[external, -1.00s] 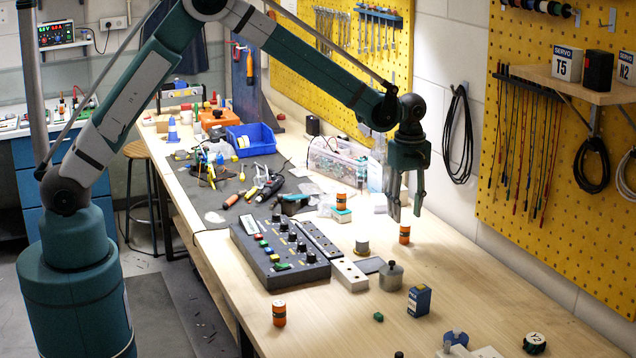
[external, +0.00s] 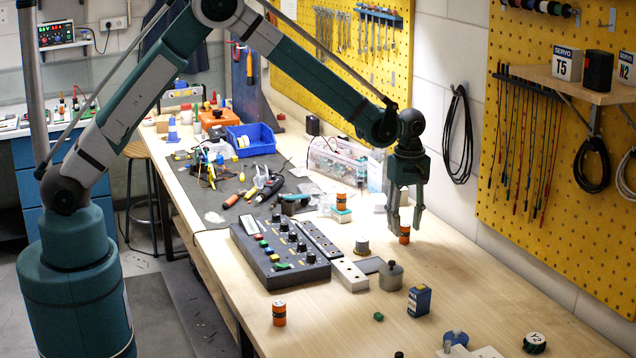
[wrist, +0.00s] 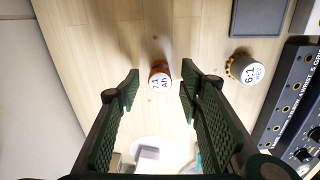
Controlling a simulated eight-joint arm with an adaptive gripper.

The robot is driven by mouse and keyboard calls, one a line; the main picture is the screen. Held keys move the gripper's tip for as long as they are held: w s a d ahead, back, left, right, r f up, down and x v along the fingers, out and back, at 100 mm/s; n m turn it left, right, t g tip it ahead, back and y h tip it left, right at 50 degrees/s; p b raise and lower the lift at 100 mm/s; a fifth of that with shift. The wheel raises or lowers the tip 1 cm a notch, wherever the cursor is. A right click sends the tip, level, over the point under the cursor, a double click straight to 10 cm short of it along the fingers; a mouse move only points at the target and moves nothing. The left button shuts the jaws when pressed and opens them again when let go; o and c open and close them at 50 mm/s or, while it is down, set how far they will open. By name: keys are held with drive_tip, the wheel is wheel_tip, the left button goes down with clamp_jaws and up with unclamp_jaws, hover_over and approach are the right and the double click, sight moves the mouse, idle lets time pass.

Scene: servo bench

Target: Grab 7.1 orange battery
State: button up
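The orange battery (wrist: 160,79) marked "7.1 Ah" stands upright on the bench, its labelled top facing the wrist camera. In the external view this orange battery (external: 405,235) is by my gripper, partly hidden behind a finger. My gripper (external: 405,227) points down, with its fingers close to the battery's height. In the wrist view my gripper (wrist: 158,88) is open, with one finger on each side of the battery's line and gaps on both sides. The battery lies near the fingertips and is not gripped. Two more orange batteries stand elsewhere, at the front left (external: 279,313) and farther back (external: 341,201).
A round piece (wrist: 247,69) marked "6:1" stands right of the battery in the wrist view. A dark control panel (external: 280,254) lies left of my gripper, and a blue box (external: 419,301) stands in front. The bench to the battery's right is bare up to the wall.

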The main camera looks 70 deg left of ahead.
sight(405, 224)
drive_tip(key=shift+f, duration=1.7)
drive_tip(key=c, duration=1.1)
